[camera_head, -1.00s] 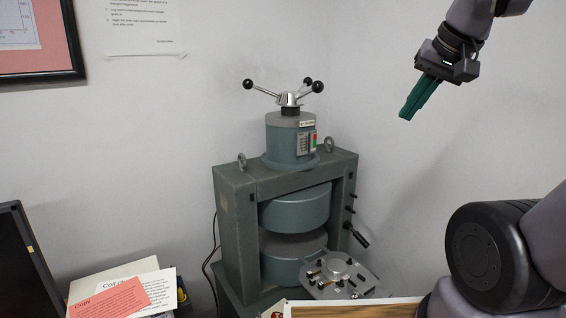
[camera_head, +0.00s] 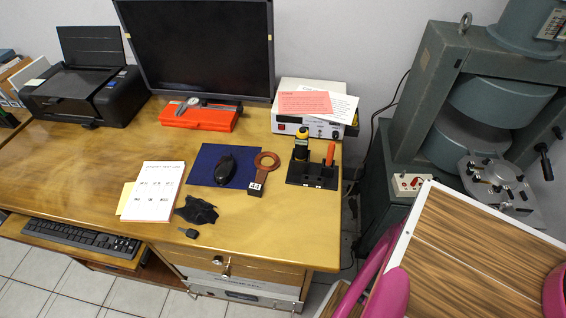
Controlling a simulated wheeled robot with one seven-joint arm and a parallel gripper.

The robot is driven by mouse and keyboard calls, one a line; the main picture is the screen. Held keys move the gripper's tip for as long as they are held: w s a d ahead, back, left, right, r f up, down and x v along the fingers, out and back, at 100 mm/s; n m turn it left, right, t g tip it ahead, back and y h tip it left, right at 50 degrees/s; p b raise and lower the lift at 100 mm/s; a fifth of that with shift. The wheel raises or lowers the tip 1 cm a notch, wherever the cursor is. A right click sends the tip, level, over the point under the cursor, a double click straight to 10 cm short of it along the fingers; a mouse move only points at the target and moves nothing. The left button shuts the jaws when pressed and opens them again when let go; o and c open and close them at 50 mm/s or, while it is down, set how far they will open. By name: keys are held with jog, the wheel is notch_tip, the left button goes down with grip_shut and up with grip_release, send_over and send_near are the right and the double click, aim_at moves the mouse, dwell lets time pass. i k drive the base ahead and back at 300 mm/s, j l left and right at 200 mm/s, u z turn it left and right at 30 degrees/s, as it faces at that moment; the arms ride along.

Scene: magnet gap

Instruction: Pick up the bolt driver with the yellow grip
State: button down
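The bolt driver with the yellow grip (camera_head: 301,145) stands upright in a black holder (camera_head: 311,179) at the right end of the wooden desk. Its grip is yellow and black, and its lower part is hard to make out. A second tool with an orange handle (camera_head: 330,153) stands just to its right in the same holder. My gripper is not in view now.
On the desk (camera_head: 260,225) are a brown ring-headed tool (camera_head: 262,175), a mouse (camera_head: 224,168), papers (camera_head: 155,190), a black cloth (camera_head: 196,211), an orange case (camera_head: 200,118) and a monitor. A wood-topped surface (camera_head: 470,255) and the green magnet (camera_head: 450,90) stand right.

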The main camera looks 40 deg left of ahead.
aim_at(302, 140)
jog(key=k+z, duration=0.25)
jog(key=k+l+z, duration=0.1)
jog(key=k+z, duration=0.2)
jog(key=k+j+u, duration=0.1)
jog(key=k, duration=0.3)
jog(key=j+u, duration=0.1)
jog(key=u, duration=0.3)
jog(key=k+j+u, duration=0.1)
jog(key=u, duration=0.3)
jog(key=j+u, duration=0.15)
jog(key=u, duration=0.25)
jog(key=k+u, duration=0.1)
jog(key=u, duration=0.25)
jog(key=k+u, duration=0.1)
jog(key=u, duration=0.25)
